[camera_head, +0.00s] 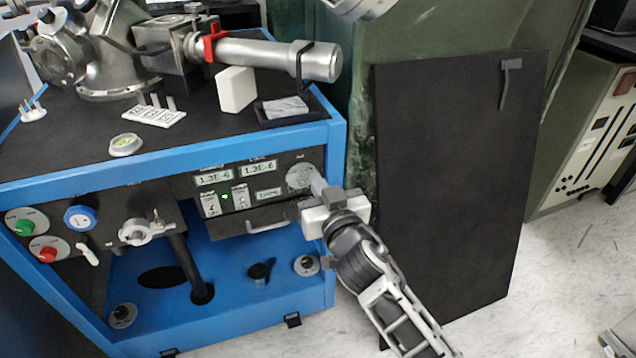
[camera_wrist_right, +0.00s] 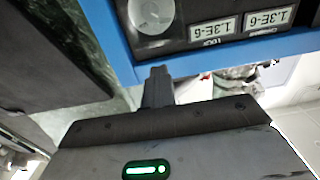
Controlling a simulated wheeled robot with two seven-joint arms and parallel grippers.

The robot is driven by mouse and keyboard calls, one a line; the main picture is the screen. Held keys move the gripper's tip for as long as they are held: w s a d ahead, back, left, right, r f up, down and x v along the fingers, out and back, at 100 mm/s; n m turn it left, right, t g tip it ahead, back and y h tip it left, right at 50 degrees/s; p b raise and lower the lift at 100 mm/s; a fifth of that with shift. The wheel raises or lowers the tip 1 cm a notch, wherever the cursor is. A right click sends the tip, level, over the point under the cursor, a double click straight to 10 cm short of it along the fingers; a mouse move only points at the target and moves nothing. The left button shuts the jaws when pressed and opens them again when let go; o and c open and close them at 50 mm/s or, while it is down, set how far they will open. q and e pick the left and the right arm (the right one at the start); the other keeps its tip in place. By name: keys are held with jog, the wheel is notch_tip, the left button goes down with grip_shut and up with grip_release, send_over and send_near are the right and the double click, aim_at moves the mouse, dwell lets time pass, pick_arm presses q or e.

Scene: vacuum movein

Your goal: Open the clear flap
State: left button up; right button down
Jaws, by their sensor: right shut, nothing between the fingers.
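No clear flap shows plainly. Two small switch plates (camera_head: 225,200), one with a green light, sit on the black front panel (camera_head: 278,163) of the blue-framed cart, and I cannot tell whether a clear cover lies over them. My right gripper (camera_head: 317,184) is shut and empty, by the round silver dial (camera_head: 300,175) at the panel's right end. It hides part of the cart's right corner. In the right wrist view, its closed fingertips (camera_wrist_right: 158,72) are near the blue frame edge, with the dial (camera_wrist_right: 151,12) beyond. My left gripper is not in view.
A drawer handle (camera_head: 268,227) is below the switch plates. A valve (camera_head: 140,231) and several knobs are to the left. Metal vacuum parts, a white block (camera_head: 236,89) and a dark tray (camera_head: 265,118) stand on the cart top. A black board (camera_head: 450,180) leans at right.

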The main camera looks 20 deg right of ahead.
dwell(0.6)
jog(key=c, duration=1.4)
grip_release()
jog(key=shift+c, duration=0.2)
